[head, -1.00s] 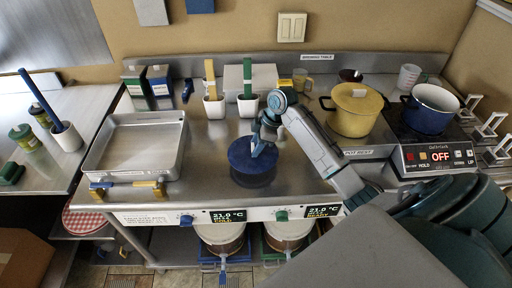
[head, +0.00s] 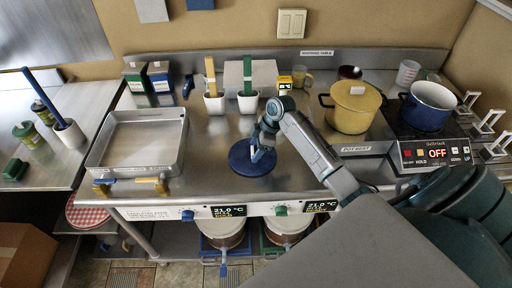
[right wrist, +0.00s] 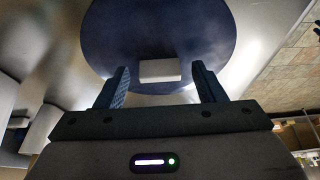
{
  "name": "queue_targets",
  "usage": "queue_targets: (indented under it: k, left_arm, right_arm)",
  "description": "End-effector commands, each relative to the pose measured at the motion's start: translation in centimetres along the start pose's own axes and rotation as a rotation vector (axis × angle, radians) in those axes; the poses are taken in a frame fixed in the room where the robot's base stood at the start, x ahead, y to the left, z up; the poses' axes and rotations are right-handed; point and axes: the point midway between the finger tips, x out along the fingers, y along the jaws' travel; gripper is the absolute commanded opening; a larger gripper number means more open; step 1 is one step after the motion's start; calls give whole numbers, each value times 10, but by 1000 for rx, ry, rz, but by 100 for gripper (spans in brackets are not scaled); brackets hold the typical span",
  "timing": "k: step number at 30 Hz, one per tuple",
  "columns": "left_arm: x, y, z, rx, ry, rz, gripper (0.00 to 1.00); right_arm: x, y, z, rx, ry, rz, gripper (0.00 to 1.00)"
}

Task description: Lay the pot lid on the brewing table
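The pot lid (head: 250,160) is a dark blue disc lying flat on the steel brewing table (head: 225,190), in the middle near the front edge. It also fills the top of the right wrist view (right wrist: 160,30), with its pale block-shaped knob (right wrist: 160,70). My right gripper (head: 261,152) is low over the lid. Its two fingers stand apart on either side of the knob, with a visible gap on each side. My left gripper is not in view.
A blue pot (head: 428,112) without a lid stands on the hot plate at right. A yellow lidded pot (head: 353,110) stands beside it on the pot rest. A steel tray (head: 137,145) is at left. White cups with tools (head: 215,103) stand behind the lid.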

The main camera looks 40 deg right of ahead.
Motion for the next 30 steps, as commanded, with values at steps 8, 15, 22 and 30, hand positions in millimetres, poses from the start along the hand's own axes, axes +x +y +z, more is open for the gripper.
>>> queue_targets:
  k: [8, 15, 22, 30]
  left_arm:
    - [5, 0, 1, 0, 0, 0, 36]
    - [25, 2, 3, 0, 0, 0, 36]
    - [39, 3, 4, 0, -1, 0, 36]
    - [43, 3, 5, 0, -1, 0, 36]
  right_arm:
    - [-10, 1, 0, -2, 0, 4, 63]
    - [-57, 2, 2, -4, -2, 7, 63]
    - [-102, 1, 1, -1, -1, 5, 63]
    - [-122, 0, -1, 0, 0, 0, 63]
